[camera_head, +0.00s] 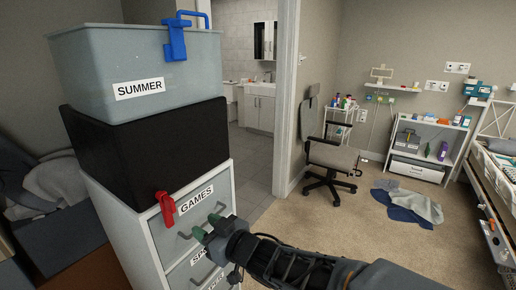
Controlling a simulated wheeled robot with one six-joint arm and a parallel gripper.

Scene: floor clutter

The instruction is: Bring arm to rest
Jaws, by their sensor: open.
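My gripper (204,227) is at the lower middle of the head view, at the end of my dark arm that reaches in from the bottom right. Its greenish fingertips are apart and nothing shows between them. It is in front of the white drawer cabinet (150,240), close to the handle of the drawer labelled GAMES (196,200). I cannot tell whether the fingertips touch the handle or the drawer front.
A black box (140,150) and a grey SUMMER bin (90,75) with a blue clip (176,40) are stacked on the cabinet. A red clip (165,210) hangs at its top edge. A chair (328,158), clothes (408,203) and a bed (495,180) are right. Carpet between is open.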

